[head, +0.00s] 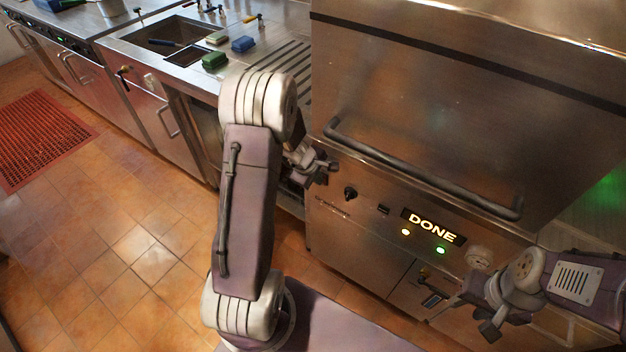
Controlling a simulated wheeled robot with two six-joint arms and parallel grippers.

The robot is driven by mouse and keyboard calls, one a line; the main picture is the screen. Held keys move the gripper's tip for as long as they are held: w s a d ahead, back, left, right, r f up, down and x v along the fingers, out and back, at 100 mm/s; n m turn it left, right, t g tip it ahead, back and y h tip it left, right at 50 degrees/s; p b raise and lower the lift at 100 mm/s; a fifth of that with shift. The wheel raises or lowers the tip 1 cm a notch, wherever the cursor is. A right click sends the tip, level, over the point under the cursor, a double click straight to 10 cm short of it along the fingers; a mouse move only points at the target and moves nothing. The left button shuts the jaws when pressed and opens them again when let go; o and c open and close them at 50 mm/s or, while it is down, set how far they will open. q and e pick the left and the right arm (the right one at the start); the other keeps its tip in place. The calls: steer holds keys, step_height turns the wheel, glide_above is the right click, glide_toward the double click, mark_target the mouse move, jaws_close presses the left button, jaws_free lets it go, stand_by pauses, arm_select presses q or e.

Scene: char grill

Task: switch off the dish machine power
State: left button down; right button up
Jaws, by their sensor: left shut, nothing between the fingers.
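The dish machine (420,120) is the large stainless steel unit at the right, with a long bar handle (420,172) across its hood. Its front panel carries a black knob (350,193), a small dark switch (384,210), and a lit display (433,226) reading "DONE". My right gripper (466,318) is open and empty, low in front of the machine, below the gauge.
A round gauge (479,258) sits right of the lights. At the left, a steel counter has a sink (170,38), green sponges (215,60) and a blue sponge (243,44). A red mat (40,140) lies on the tiled floor, which is otherwise clear.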

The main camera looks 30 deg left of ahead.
arm_select(q)
steer(key=shift+w+r+p, duration=0.15)
steer(key=shift+w+p, duration=0.15)
steer(key=shift+r, duration=0.1)
steer(key=shift+r+p, duration=0.65)
steer(key=shift+p, duration=0.05)
